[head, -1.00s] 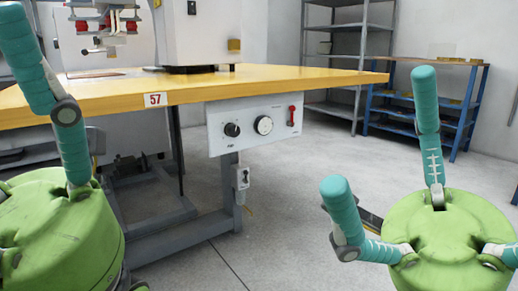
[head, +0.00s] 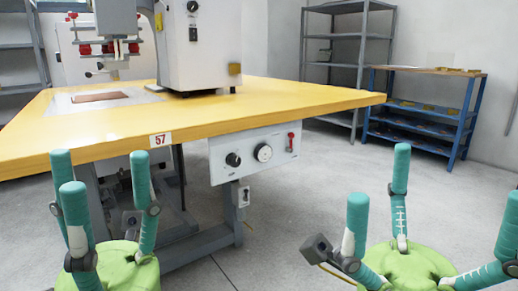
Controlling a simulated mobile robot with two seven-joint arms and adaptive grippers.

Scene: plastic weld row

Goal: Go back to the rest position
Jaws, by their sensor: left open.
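My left gripper (head: 98,172) is at the lower left, with teal fingers on a green palm. Its fingers point up, stand apart and hold nothing. It shows in front of the table's near left part. My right gripper (head: 425,185) is at the lower right, over open floor in the picture. Its teal fingers are spread wide and empty. The lower part of both palms is cut off by the frame's bottom edge.
A yellow-topped table (head: 270,98) carries a white machine (head: 197,50) and a brown plate (head: 103,97). A control panel (head: 225,161) hangs below its front edge. A blue shelf (head: 467,115) and grey shelving (head: 345,8) stand behind. Grey floor (head: 300,205) is free at right.

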